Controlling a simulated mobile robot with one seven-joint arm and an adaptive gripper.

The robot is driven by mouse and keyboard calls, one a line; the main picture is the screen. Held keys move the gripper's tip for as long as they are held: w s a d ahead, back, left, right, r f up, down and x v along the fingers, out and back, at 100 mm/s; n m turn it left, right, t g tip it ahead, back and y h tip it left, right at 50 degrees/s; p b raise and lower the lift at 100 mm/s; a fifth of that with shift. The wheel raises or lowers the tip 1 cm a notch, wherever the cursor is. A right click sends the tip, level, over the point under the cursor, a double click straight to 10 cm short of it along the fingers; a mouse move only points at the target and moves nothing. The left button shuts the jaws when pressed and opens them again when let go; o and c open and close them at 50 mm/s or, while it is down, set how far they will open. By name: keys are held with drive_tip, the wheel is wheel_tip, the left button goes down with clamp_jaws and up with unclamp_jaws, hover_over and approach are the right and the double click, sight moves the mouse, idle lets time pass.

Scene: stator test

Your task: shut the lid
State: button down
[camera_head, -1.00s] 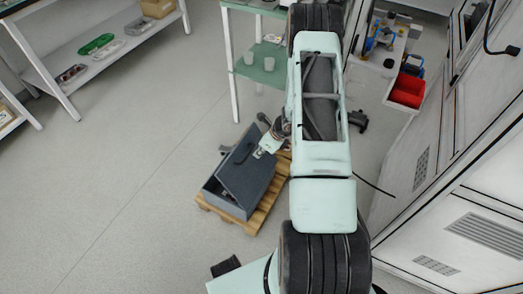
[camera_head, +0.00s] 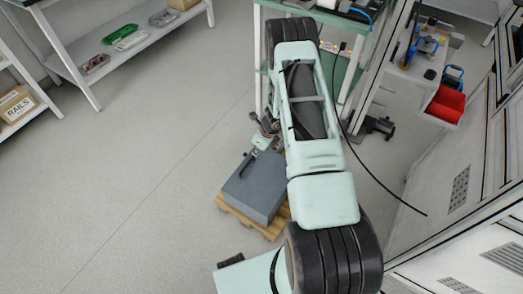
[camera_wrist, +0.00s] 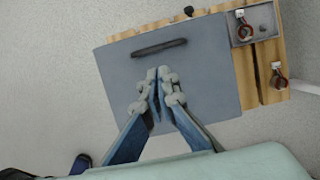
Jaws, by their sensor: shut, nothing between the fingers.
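The grey box (camera_head: 262,200) stands on a wooden pallet (camera_head: 238,212) on the floor. Its grey lid (camera_head: 256,180) lies down over it, flat as far as I can see, with no open gap showing. The lid has a dark bar handle (camera_head: 246,165). In the wrist view the lid (camera_wrist: 210,85) fills the middle, with the handle (camera_wrist: 159,47) near its far edge. My gripper (camera_wrist: 158,75) is shut and empty, with its fingertips over the lid just short of the handle. Whether the fingertips touch the lid is unclear.
A small grey tray (camera_wrist: 237,41) with a red-ringed part sits on the pallet beside the box, and another red-ringed part (camera_wrist: 278,82) lies near it. A shelf rack (camera_head: 140,50) stands at the upper left. The floor left of the pallet is clear.

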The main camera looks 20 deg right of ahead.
drive_tip(key=w+a+f, duration=0.1)
drive_tip(key=f, duration=0.1)
drive_tip(key=g+h+b, duration=0.1)
drive_tip(key=b, duration=0.8)
hover_over(243, 166)
drive_tip(key=x, duration=0.3)
drive_tip(key=s+x, duration=0.1)
drive_tip(key=x, duration=0.2)
drive_tip(key=d+x, duration=0.1)
drive_tip(key=x, duration=0.2)
drive_tip(key=shift+s+f, duration=0.25)
drive_tip(key=shift+f, duration=0.25)
drive_tip(key=shift+a, duration=0.1)
drive_tip(key=shift+r, duration=0.1)
drive_tip(key=v, duration=1.2)
drive_tip(key=shift+w, duration=0.2)
drive_tip(key=shift+s, duration=0.1)
